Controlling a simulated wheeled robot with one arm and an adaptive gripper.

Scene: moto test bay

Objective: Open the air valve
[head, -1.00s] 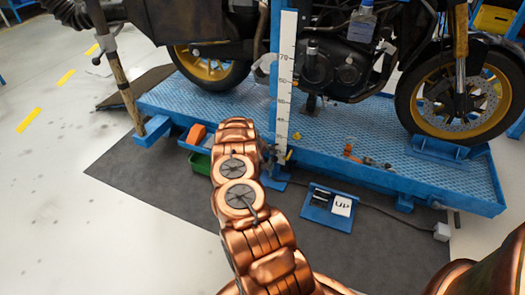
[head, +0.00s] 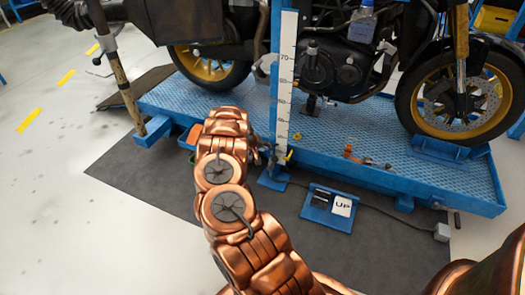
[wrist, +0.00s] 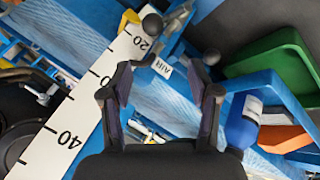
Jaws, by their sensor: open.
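In the wrist view, a small white label reading AIR (wrist: 164,69) sits between the fingertips of my gripper (wrist: 161,68). The fingers are apart with nothing held between them. In the head view, a small yellow part (head: 290,154) shows at the foot of the blue post. My copper arm hides most of my gripper there.
A white height scale (head: 286,75) stands on the post beside the blue lift platform (head: 350,125) with a motorcycle on it. A blue pedal marked UP (head: 328,207) lies on the dark mat. A green bin (wrist: 275,60) and blue bottle (wrist: 243,122) are right of my gripper in the wrist view.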

